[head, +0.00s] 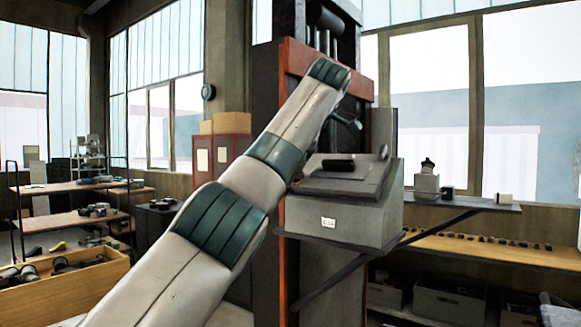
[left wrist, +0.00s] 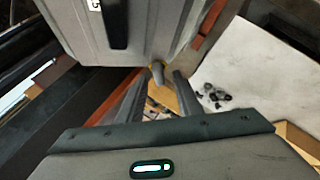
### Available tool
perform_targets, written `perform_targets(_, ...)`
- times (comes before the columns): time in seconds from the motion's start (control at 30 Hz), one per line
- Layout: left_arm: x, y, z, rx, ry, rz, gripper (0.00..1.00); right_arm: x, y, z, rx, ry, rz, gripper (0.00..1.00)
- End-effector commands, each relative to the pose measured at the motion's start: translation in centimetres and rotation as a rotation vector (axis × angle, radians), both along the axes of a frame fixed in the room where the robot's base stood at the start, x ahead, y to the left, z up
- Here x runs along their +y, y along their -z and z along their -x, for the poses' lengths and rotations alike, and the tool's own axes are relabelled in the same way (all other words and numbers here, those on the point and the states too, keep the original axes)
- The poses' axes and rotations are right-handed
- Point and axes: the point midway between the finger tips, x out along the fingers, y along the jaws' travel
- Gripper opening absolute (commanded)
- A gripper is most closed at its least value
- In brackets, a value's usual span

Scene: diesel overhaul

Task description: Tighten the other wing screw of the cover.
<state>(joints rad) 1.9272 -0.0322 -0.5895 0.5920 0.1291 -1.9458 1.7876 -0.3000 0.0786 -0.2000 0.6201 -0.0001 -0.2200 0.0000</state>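The grey cover (head: 325,187) with a black handle (head: 338,166) lies on top of a grey box (head: 350,219) with a white label. A small grey wing screw (head: 383,152) stands up at the cover's right edge. In the left wrist view, the box side and a black handle (left wrist: 115,22) fill the top. A grey wing screw (left wrist: 157,72) with a yellow part shows just ahead of my left gripper (left wrist: 164,76). Its two fingers are apart with the screw between their tips in the picture; contact cannot be told. In the head view my arm hides most of this hand. My right gripper is not in view.
The box rests on a bracketed shelf against a red-and-dark column (head: 298,250). A wall shelf (head: 460,212) with small parts extends to the right. Benches (head: 70,187) with loose parts and a wooden crate (head: 105,272) stand at the left.

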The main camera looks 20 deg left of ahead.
Motion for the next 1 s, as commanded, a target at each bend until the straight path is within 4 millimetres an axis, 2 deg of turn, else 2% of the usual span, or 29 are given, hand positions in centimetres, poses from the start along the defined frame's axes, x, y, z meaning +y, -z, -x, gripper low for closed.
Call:
perform_targets(0.5, -0.16, 0.55, -0.37, 0.0, 0.001, 0.001, 0.32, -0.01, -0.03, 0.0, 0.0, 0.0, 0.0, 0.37)
perform_targets(0.57, -0.15, 0.55, -0.37, 0.0, 0.001, 0.001, 0.2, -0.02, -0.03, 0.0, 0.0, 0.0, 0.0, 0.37)
perform_targets(0.63, -0.15, 0.55, -0.37, 0.0, 0.001, 0.001, 0.03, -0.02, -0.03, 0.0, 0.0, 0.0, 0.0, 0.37)
perform_targets(0.67, -0.15, 0.55, -0.37, 0.0, 0.001, 0.001, 0.0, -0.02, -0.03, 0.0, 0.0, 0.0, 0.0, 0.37)
perform_targets(1.0, -0.17, 0.75, -0.37, -0.001, 0.009, -0.004, 0.0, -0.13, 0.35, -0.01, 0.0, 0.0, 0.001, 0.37)
